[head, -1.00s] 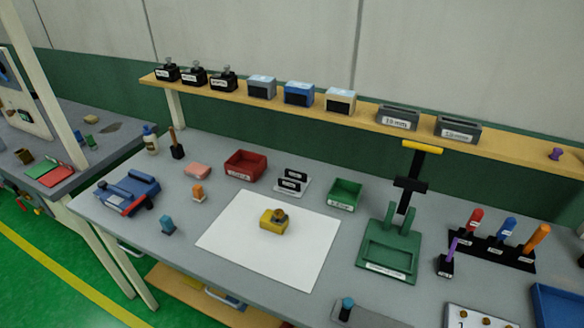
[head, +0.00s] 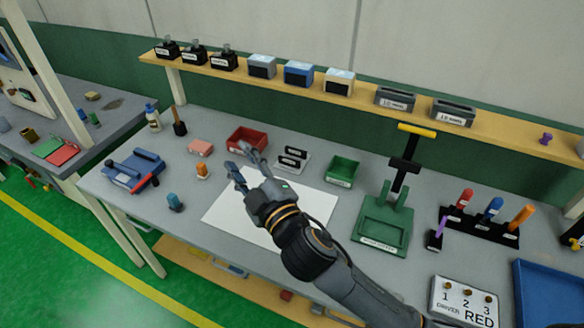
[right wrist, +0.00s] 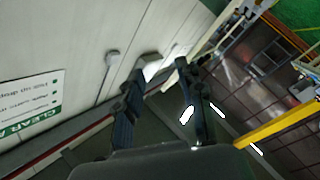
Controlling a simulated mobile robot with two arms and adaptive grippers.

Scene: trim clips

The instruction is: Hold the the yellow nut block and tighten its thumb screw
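The yellow nut block with its thumb screw cannot be seen in the head view now; my right arm and hand cover the middle of the white sheet (head: 224,215). My right gripper (head: 240,158) reaches in from the lower right, above the sheet, with its fingers spread and pointing toward the red bin. In the right wrist view my gripper (right wrist: 162,82) has two dark fingers apart with nothing between them. That view faces the wall and floor, with no block in it. My left gripper is in neither view.
A red bin (head: 239,139), a green bin (head: 343,171) and a green press stand (head: 385,225) stand around the sheet. A blue fixture (head: 135,172) is at the left. A screwdriver rack (head: 480,232) and blue tray (head: 550,295) are at the right. A shelf (head: 362,99) runs behind.

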